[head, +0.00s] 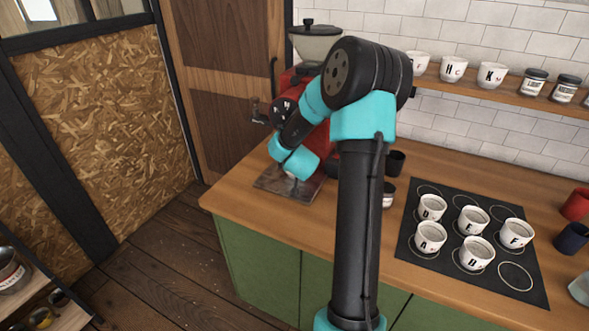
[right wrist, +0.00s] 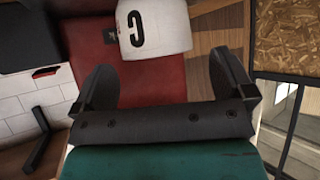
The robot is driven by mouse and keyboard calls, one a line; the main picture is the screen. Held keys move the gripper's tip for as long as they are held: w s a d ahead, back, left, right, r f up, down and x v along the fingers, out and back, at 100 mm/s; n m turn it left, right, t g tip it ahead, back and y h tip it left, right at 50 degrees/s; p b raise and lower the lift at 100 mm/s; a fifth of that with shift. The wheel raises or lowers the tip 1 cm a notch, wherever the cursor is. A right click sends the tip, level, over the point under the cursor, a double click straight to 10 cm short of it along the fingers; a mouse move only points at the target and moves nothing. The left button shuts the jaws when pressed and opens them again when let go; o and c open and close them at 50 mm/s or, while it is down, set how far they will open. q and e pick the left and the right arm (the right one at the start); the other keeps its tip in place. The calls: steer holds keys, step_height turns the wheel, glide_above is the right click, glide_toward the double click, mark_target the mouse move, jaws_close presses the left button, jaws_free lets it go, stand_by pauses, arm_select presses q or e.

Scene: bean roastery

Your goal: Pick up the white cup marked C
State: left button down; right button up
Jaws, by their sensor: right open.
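The white cup marked C (right wrist: 155,27) shows in the right wrist view, with its black letter facing the camera. It is just ahead of my right gripper (right wrist: 163,70), roughly in line with the gap between the fingers. The fingers are spread wide with nothing held between them. In the head view my right arm reaches to the red grinder at the back of the counter, and its wrist hides the gripper and most or all of this cup. My left gripper is in neither view.
The red grinder (head: 313,133) stands close beside my right wrist, above a dark plate (head: 310,190). A black mat (head: 455,208) with several lettered white cups lies to the right. More cups and jars line the shelf (head: 510,95). The counter's left front corner is clear.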

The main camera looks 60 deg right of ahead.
steer(key=x, duration=0.5)
steer(key=shift+s+f, duration=0.1)
stand_by(0.3)
steer(key=c, duration=1)
steer(key=shift+o, duration=0.2)
